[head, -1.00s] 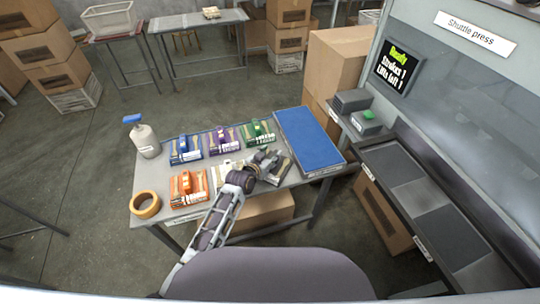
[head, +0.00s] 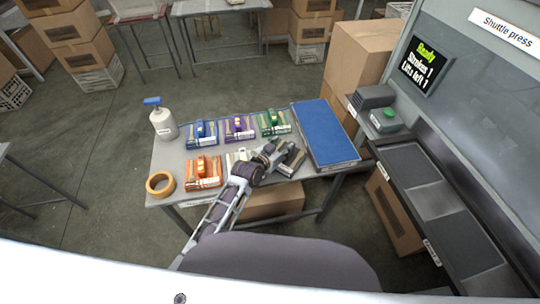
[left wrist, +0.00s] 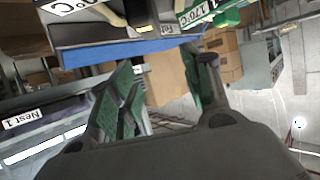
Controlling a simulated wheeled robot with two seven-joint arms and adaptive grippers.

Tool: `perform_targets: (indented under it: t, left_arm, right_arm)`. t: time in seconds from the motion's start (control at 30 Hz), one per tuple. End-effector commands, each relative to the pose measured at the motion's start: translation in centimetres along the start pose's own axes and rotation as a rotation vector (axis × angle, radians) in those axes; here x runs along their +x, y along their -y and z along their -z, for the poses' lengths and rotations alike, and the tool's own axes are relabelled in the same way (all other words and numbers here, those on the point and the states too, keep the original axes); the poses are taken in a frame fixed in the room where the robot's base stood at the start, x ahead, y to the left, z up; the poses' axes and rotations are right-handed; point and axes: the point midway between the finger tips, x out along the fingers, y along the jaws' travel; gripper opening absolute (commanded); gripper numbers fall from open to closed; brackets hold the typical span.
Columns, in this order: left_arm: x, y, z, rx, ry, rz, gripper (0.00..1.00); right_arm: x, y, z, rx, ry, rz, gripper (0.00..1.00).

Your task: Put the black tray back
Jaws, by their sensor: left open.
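The black tray (head: 293,161) lies at the front right of the work table, beside the blue mat. My left gripper (head: 272,152) is at its left side, over the gap toward the white tray (head: 236,158), and hides part of both. In the left wrist view the left gripper's two fingers (left wrist: 165,85) stand apart with nothing between them. A dark tray-like body with white temperature labels (left wrist: 110,30) is beyond the fingertips at the top; I cannot tell which tray it is. My right gripper is not in view.
Blue (head: 201,135), purple (head: 239,129) and green (head: 273,123) trays stand behind; an orange tray (head: 203,171) is front left. A tape roll (head: 160,184) and bottle (head: 163,122) are at the left. The blue mat (head: 325,135) is bare. The shuttle press (head: 470,130) is at the right.

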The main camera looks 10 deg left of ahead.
Motion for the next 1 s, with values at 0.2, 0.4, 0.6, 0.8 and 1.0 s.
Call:
perform_targets:
  t: [0.2, 0.4, 0.6, 0.8, 1.0]
  left_arm:
    - [-2.1, 0.0, -0.1, 0.001, 0.000, 0.000, 0.48]
    - [-4.1, 0.0, -0.1, 0.001, 0.001, 0.000, 0.48]
    - [-6.0, 0.0, -0.1, 0.000, 0.000, 0.000, 0.48]
    - [-7.6, 0.0, -0.1, 0.000, 0.001, 0.000, 0.48]
    - [-8.4, 0.0, -0.1, 0.000, 0.001, 0.000, 0.48]
  right_arm:
    - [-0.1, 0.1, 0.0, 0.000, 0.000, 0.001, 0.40]
    - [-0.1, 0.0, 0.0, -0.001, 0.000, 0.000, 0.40]
    - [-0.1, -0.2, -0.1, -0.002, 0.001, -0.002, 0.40]
    - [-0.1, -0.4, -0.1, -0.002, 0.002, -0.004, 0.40]
    - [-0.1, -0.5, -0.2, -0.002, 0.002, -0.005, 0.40]
